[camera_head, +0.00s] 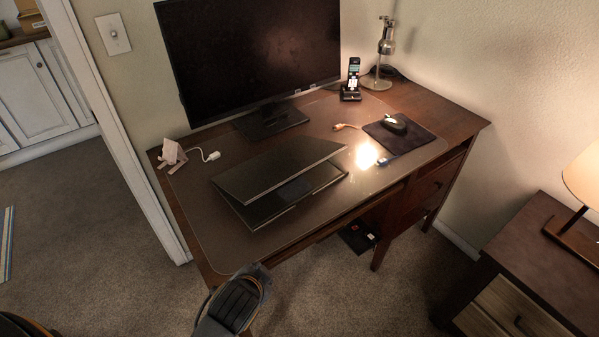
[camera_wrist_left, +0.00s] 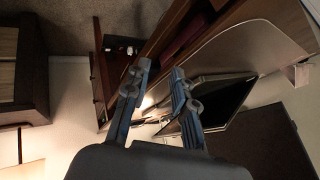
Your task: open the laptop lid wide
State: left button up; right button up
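The dark laptop (camera_head: 280,170) rests on the desk blotter (camera_head: 207,222), in front of the monitor. Its lid is raised a little at the near edge, with a narrow gap above the base (camera_head: 293,193). My left gripper (camera_head: 250,283) is low in the head view, by the near left corner of the desk, apart from the laptop. In the left wrist view my left gripper (camera_wrist_left: 157,82) has its two fingers parted with nothing held between them. The laptop (camera_wrist_left: 222,105) appears beyond the fingers, partly hidden by one. My right gripper is not in view.
A monitor (camera_head: 255,55) stands behind the laptop. A phone (camera_head: 352,80), lamp (camera_head: 387,45), and mouse (camera_head: 396,124) on a pad are at the back right. A small pinkish object (camera_head: 172,154) and a white cable (camera_head: 208,155) lie left. A nightstand (camera_head: 515,250) stands right.

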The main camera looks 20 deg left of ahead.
pick_arm(q)
jog(key=w+r+m+t, duration=0.2)
jog(key=w+r+t, duration=0.1)
jog(key=w+r, duration=0.3)
jog(key=m+t, duration=0.4)
jog(key=m, duration=0.1)
send_near(301, 170)
jog(key=shift+y, duration=0.4)
jog(key=x, duration=0.8)
jog(key=shift+w+d, duration=0.15)
grip_shut()
